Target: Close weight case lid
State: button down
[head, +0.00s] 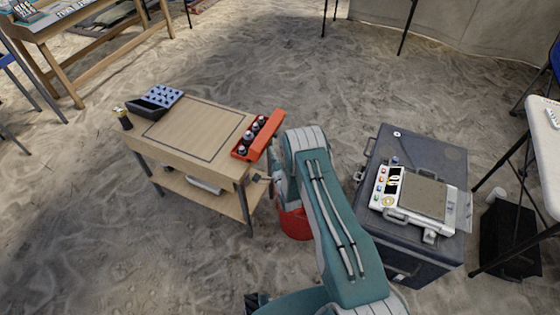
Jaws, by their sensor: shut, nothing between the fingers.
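A red-orange case (241,154) sits at the right end of a small wooden table and holds several dark, rounded items. Its orange lid (268,133) stands raised along its right side, so the case is open. A black case (146,107) at the table's far left corner also stands open, with a lid lined in pale bumps. I cannot tell for certain which is the weight case. My gripper (257,178) is small in the view, just off the table's right edge and below the orange case. It is shut and empty, apart from both cases; my arm partly hides it.
The wooden table (190,128) has a clear outlined top and a lower shelf. A small dark jar (123,119) stands at its left corner. A red bucket (294,223) is on the sand behind my arm. A dark crate (440,158) bearing a pale instrument (424,194) stands right.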

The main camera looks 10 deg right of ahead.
jog(key=shift+w+a+r, duration=0.2)
jog(key=shift+w+a, duration=0.15)
jog(key=shift+a, duration=0.1)
jog(key=shift+r, duration=0.1)
jog(key=shift+w+a+r+n, duration=0.1)
jog(key=shift+a+r+n, duration=0.05)
jog(key=shift+n, duration=0.15)
